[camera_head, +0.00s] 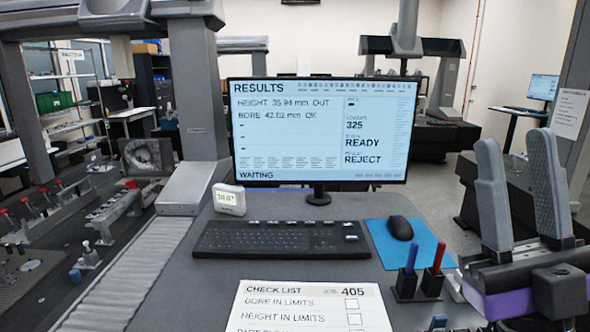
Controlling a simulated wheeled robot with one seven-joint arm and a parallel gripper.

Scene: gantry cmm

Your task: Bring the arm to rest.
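My gripper (517,146) is at the right edge of the head view, with its two grey fingers pointing up. The fingers stand apart with nothing between them, so it is open and empty. The gripper body shows below them, with a purple band. It appears in front of the right end of the desk (290,240). The rest of my arm is out of the picture.
On the desk are a monitor (320,130), keyboard (282,239), mouse (400,228) on a blue mat (380,241), pen holder (418,284), small display (229,199) and checklist (305,305). A gantry machine (197,90) stands left. Floor (445,185) shows behind.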

